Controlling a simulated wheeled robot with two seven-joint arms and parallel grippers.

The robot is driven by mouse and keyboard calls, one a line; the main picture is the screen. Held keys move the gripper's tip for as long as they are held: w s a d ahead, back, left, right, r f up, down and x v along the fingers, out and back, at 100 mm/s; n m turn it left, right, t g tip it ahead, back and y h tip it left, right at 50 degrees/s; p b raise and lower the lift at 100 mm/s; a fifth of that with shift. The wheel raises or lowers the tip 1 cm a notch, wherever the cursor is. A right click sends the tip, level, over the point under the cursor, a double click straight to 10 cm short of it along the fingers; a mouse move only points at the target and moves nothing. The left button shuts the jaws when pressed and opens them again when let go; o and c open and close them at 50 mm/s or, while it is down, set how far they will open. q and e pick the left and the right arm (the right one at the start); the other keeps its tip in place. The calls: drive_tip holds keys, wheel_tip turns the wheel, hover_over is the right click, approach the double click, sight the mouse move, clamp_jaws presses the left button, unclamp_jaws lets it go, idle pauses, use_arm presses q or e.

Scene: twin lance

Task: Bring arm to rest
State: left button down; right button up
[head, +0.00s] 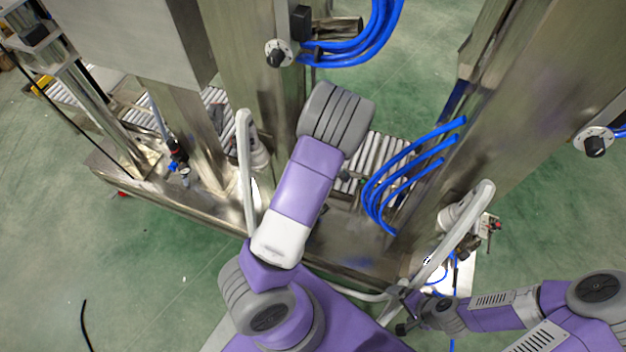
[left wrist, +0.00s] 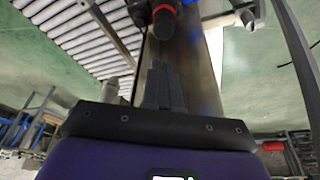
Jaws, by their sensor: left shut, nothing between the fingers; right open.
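My left arm (head: 305,185) reaches up the middle of the head view, over the machine. Its gripper is hidden there behind the arm's grey joint. In the left wrist view my left gripper (left wrist: 162,85) is shut and empty, its fingers together in front of a metal beam. My right arm (head: 500,310) comes in from the lower right. My right gripper (head: 405,310) is open, close to the lower end of a light grey bent tube (head: 450,235). I cannot tell whether its fingers touch the tube.
A second bent tube (head: 246,165) stands left of my left arm. Blue hoses (head: 380,190) hang beside a roller conveyor (head: 375,155). A steel column (head: 530,110) rises at the right. A red and black fitting (left wrist: 165,18) lies beyond the left fingertips.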

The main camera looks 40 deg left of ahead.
use_arm(q)
drive_tip(key=shift+d, duration=0.1)
idle(0.5)
drive_tip(key=s+d+f+m+h, duration=0.3)
drive_tip(key=s+d+f+m, duration=0.2)
drive_tip(key=s+d+f, duration=0.4)
drive_tip(key=s+d+m+h, duration=0.2)
drive_tip(key=s+d+m, duration=0.1)
drive_tip(key=d, duration=0.4)
drive_tip(key=s+d+m+h+p, duration=0.1)
drive_tip(key=s+d+m+h, duration=0.1)
drive_tip(key=d, duration=0.6)
drive_tip(key=s+m, duration=0.1)
drive_tip(key=m, duration=0.1)
drive_tip(key=shift+d+r+m+h, duration=0.25)
drive_tip(key=shift+m+h, duration=0.05)
drive_tip(key=shift+m, duration=0.1)
